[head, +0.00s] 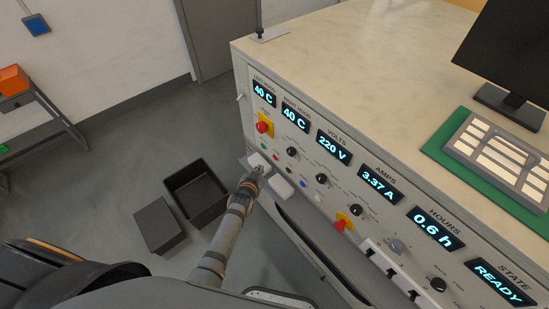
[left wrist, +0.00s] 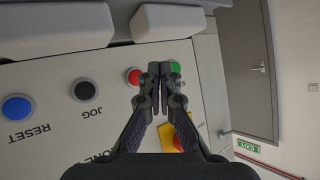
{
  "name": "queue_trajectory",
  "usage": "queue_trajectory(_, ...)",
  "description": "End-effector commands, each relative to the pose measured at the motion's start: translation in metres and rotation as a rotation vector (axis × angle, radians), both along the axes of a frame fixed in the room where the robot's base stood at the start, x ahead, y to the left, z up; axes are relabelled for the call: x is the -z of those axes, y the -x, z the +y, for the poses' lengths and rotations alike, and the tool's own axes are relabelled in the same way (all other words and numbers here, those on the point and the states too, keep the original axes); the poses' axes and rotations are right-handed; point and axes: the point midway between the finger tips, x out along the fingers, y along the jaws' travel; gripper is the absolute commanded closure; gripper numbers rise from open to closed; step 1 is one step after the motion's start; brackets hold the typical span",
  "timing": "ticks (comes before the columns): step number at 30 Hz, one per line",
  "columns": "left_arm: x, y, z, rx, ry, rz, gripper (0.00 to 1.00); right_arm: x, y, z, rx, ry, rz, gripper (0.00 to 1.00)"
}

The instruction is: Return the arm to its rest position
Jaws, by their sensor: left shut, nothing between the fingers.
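My left arm reaches in from the bottom of the head view, and its gripper (head: 256,172) is close to the lower left front of the test bench (head: 330,60). In the left wrist view the left gripper (left wrist: 160,70) is shut and empty, its fingertips together. Behind the fingers the panel shows a red button (left wrist: 133,76) and a green button (left wrist: 175,67), partly hidden. A black JOG button (left wrist: 85,90) and a blue RESET button (left wrist: 17,108) are to the left. I cannot tell whether the fingertips touch the panel. My right gripper is not in view.
White blocks (head: 281,187) protrude from the bench front beside the gripper. An open black bin (head: 222,207) and a dark box (head: 159,226) are on the floor to the left. The displays read 40 C, 220 V, 3.37 A, 0.6 h and READY. A monitor (head: 508,50) stands on top.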

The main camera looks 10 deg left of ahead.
Motion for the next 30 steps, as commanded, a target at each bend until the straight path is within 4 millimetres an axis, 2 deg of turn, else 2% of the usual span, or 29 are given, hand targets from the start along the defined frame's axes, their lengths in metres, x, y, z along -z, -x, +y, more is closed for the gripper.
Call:
queue_trajectory(14,0.001,0.000,0.000,0.000,0.000,0.002,1.00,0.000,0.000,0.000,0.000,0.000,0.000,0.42)
queue_trajectory(17,0.020,0.012,0.002,0.000,0.003,0.041,1.00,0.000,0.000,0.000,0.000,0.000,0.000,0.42)
queue_trajectory(20,0.071,0.048,0.009,-0.006,0.013,0.149,1.00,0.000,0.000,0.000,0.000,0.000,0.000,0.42)
queue_trajectory(21,0.097,0.070,0.013,-0.012,0.020,0.208,1.00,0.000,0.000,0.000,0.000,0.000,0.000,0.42)
queue_trajectory(23,0.135,0.108,0.021,-0.024,0.028,0.301,1.00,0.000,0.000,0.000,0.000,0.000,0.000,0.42)
queue_trajectory(24,0.160,0.134,0.026,-0.034,0.034,0.363,1.00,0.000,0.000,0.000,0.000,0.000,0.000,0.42)
queue_trajectory(26,0.192,0.177,0.036,-0.053,0.041,0.454,1.00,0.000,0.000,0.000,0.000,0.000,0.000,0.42)
queue_trajectory(27,0.212,0.206,0.043,-0.067,0.045,0.515,1.00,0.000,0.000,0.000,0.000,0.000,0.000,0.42)
queue_trajectory(29,0.238,0.252,0.055,-0.090,0.049,0.604,1.00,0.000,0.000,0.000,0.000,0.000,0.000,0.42)
queue_trajectory(30,0.253,0.284,0.063,-0.107,0.052,0.662,1.00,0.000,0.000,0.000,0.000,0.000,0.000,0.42)
